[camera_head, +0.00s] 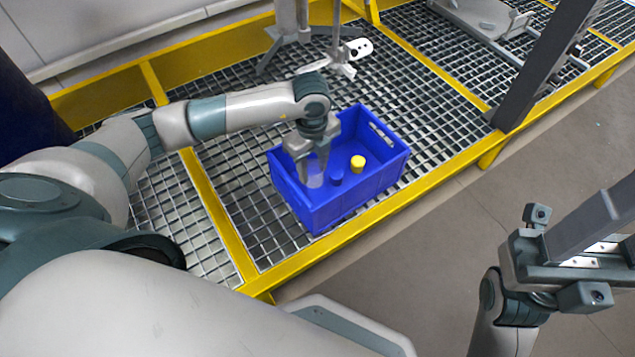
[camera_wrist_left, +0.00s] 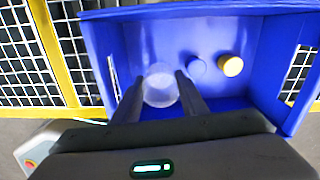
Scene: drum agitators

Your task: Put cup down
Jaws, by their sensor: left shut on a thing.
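A translucent cup (camera_head: 314,178) is between the fingers of my left gripper (camera_head: 312,170), which is shut on it. The cup is inside the blue crate (camera_head: 327,212), near its left end. It also shows in the left wrist view (camera_wrist_left: 160,88), between the two dark fingers. I cannot tell whether the cup's base touches the crate floor. My right gripper (camera_head: 558,262) is at the lower right of the head view, away from the crate; whether its fingers are open is unclear.
A small blue item (camera_head: 336,178) and a yellow-capped item (camera_head: 357,162) stand in the crate, right of the cup. The crate sits on a metal grating (camera_head: 235,160) with yellow edge beams (camera_head: 350,232). Agitator parts (camera_head: 340,62) stand behind it.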

